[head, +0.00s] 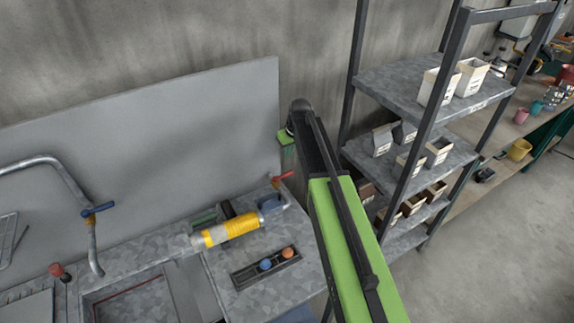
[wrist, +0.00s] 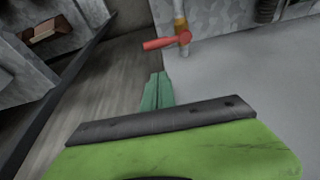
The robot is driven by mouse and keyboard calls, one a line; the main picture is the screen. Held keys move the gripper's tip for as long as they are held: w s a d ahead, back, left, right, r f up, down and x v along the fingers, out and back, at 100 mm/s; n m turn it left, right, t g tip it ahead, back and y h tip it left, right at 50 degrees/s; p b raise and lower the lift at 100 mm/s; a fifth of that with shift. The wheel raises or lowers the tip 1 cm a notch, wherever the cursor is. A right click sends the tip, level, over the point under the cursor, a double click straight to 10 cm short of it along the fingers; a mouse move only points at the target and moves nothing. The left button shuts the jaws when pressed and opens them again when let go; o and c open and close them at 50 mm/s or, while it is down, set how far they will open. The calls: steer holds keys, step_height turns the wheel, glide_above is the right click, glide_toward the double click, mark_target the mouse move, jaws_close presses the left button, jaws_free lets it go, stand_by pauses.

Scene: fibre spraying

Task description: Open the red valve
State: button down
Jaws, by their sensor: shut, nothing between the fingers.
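The red valve (head: 283,177) is a lever handle at the back right of the metal counter, beside the grey back panel. In the wrist view, the red lever (wrist: 167,41) sticks out to the left, roughly crosswise to a pipe (wrist: 181,22) with a yellowish band. My gripper (wrist: 158,76) shows there as green fingers, shut and empty, with its tips below the lever in the picture and apart from it. In the head view, my gripper (head: 287,138) is partly hidden behind my arm, above the valve.
A yellow-and-grey cylindrical tool (head: 230,230) lies on the counter (head: 225,272), near a dark tray (head: 240,279) with a blue and an orange knob. A tap with a blue handle (head: 98,209) stands left. A metal shelf rack (head: 375,152) with boxes stands close to my arm's right.

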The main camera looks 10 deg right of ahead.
steer(key=shift+w+d+r, duration=0.1)
steer(key=shift+w+r, duration=0.05)
steer(key=shift+w, duration=0.35)
steer(key=shift+w+d+r, duration=0.1)
steer(key=shift+w, duration=0.4)
